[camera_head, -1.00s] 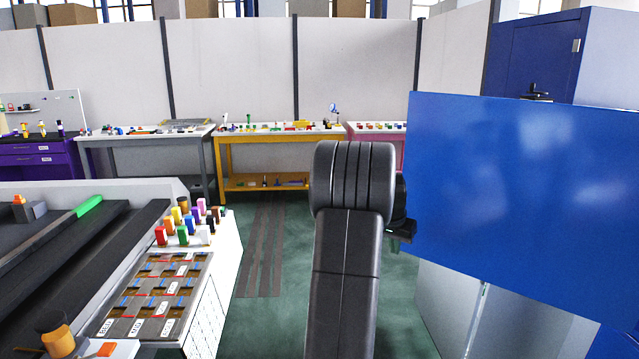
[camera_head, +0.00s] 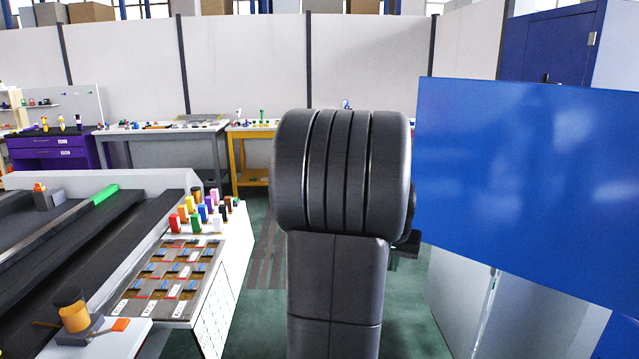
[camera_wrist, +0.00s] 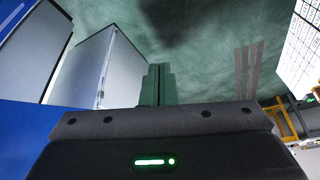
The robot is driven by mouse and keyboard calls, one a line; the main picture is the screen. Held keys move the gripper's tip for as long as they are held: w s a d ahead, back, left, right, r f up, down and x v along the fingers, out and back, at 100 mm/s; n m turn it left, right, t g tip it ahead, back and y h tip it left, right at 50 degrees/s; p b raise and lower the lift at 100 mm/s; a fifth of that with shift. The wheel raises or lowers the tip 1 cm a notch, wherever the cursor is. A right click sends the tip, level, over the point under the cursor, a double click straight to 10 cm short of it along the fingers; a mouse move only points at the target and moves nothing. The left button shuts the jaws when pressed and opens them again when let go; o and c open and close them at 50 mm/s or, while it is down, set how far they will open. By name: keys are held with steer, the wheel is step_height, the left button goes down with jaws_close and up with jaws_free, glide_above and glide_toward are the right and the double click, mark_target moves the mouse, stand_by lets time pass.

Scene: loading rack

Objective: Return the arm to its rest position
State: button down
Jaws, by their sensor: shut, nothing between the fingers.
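My arm (camera_head: 335,240) rises in the middle of the head view, its thick dark ribbed joint close to the camera. A small dark part of the arm's end shows to the right of that joint, mostly hidden behind it. In the wrist view my gripper (camera_wrist: 159,68) shows as two narrow dark fingers side by side above the wrist housing. They are together, with nothing seen between them. The green floor lies behind them.
A large blue panel (camera_head: 530,180) stands close to the right of my arm. At left is a white bench with a compartment tray (camera_head: 165,285), several coloured blocks and dark rails (camera_head: 90,240). Tables stand along the back wall. Green floor (camera_head: 265,310) shows beside my arm.

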steer(key=s+a+r+b, duration=0.2)
steer(key=s+r, duration=0.2)
steer(key=s, duration=0.5)
steer(key=shift+s+a+r+n, duration=0.25)
steer(key=shift+a+r+n, duration=0.15)
